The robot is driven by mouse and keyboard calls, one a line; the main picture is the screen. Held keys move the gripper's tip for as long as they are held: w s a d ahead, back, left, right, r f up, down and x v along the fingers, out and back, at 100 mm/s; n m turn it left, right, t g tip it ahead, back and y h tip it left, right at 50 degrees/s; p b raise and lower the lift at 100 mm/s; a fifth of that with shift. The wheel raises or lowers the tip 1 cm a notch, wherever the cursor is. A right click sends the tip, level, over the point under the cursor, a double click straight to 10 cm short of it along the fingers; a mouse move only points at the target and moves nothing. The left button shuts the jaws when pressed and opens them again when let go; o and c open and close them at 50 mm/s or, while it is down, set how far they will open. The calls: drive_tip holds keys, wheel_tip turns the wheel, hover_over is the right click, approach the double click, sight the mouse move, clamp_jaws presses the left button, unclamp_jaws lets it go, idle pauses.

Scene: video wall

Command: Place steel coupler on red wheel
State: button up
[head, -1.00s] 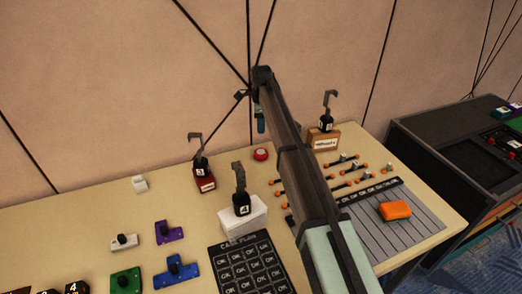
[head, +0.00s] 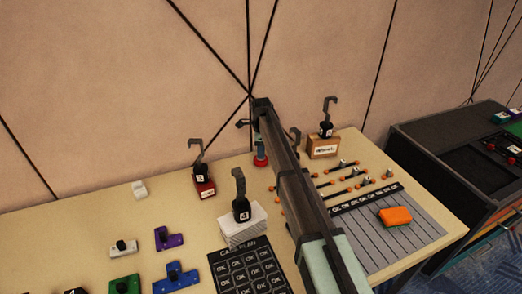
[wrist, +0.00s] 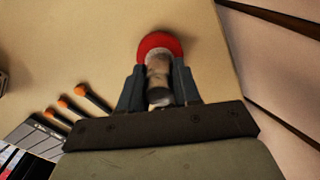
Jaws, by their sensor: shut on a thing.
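The red wheel (head: 261,162) lies on the table near the wall, and it also shows in the wrist view (wrist: 173,41). My gripper (head: 261,146) points down right over it. In the wrist view my gripper (wrist: 157,75) is shut on the steel coupler (wrist: 158,72), a short greyish cylinder between the two dark fingers. I cannot tell whether the coupler touches the wheel. In the head view the fingers hide the coupler.
A red block with a hook (head: 204,189) stands left of the wheel, and a white block with a hook (head: 243,228) stands nearer. A wooden block with a hook (head: 323,147) is to the right. Orange-tipped rods (head: 348,193) and an orange block (head: 395,215) lie at right.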

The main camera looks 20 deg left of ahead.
drive_tip(key=shift+f, duration=0.15)
drive_tip(key=o, duration=1.1)
drive_tip(key=shift+c, duration=0.2)
wheel_tip(320, 180, up, 12)
drive_tip(key=shift+r, duration=0.2)
